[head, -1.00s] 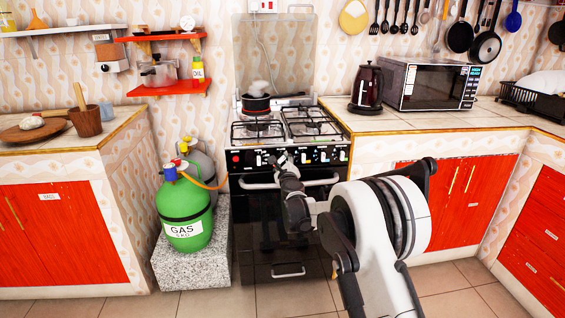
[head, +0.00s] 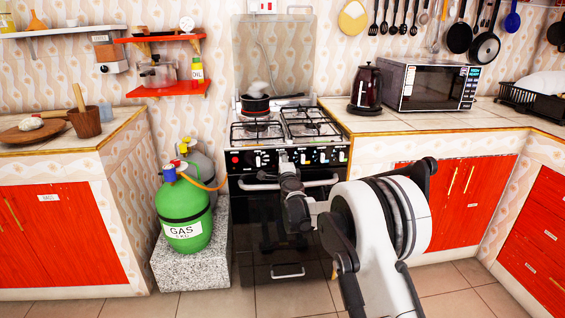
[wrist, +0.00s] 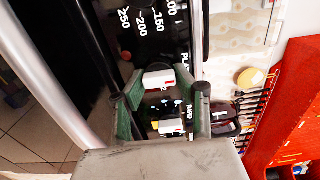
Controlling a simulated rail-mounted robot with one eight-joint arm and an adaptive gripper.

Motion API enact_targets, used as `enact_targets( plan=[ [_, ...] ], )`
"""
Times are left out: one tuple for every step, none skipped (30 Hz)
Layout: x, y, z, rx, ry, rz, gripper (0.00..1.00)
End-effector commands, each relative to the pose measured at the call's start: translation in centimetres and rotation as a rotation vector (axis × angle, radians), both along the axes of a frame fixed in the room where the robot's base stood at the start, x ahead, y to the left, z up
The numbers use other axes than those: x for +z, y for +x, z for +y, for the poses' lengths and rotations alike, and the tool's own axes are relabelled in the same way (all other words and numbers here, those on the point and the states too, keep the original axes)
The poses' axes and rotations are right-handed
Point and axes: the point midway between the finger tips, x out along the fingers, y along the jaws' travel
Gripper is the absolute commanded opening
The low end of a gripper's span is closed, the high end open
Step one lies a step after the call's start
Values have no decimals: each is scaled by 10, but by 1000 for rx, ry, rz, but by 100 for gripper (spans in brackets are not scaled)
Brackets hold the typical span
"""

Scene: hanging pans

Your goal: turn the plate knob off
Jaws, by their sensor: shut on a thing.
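The black stove (head: 258,210) carries a row of knobs on its front panel. In the wrist view the plate knob (wrist: 158,79), with a white bar-shaped grip and a partly hidden "PLA…" label, lies between my fingertips. My gripper (wrist: 162,95) is shut on this knob, one finger on each side. In the head view my gripper (head: 284,160) is at the middle of the knob panel, and my wrist hides part of it. Another white knob (wrist: 173,127), by the "RAPID" label, shows nearer the camera between my fingers. The exact angle of the plate knob is hard to read.
The oven handle (head: 318,182) runs just below the panel. A dark pan (head: 256,104) stands on a back-left burner. A green gas cylinder (head: 184,215) stands to the left of the stove. A counter with a kettle (head: 366,88) and microwave (head: 430,84) lies to the right.

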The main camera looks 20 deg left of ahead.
Motion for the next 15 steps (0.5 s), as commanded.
enact_targets(
  plan=[
    [0,0,0,0,-11,-6,2],
    [0,0,0,0,-17,-9,2],
    [0,0,0,0,-22,-12,2],
    [0,0,0,0,-26,-14,2],
    [0,0,0,0,-30,-16,2],
    [0,0,0,0,-34,-19,2],
    [0,0,0,0,-36,-20,2],
    [0,0,0,0,-37,-20,2],
    [0,0,0,0,-39,-21,2],
    [0,0,0,0,-39,-21,2],
    [0,0,0,0,-40,-21,2],
    [0,0,0,0,-40,-21,2],
    [0,0,0,0,-40,-21,2],
    [0,0,0,0,-40,-21,2],
    [0,0,0,0,-40,-21,2]
  ],
)
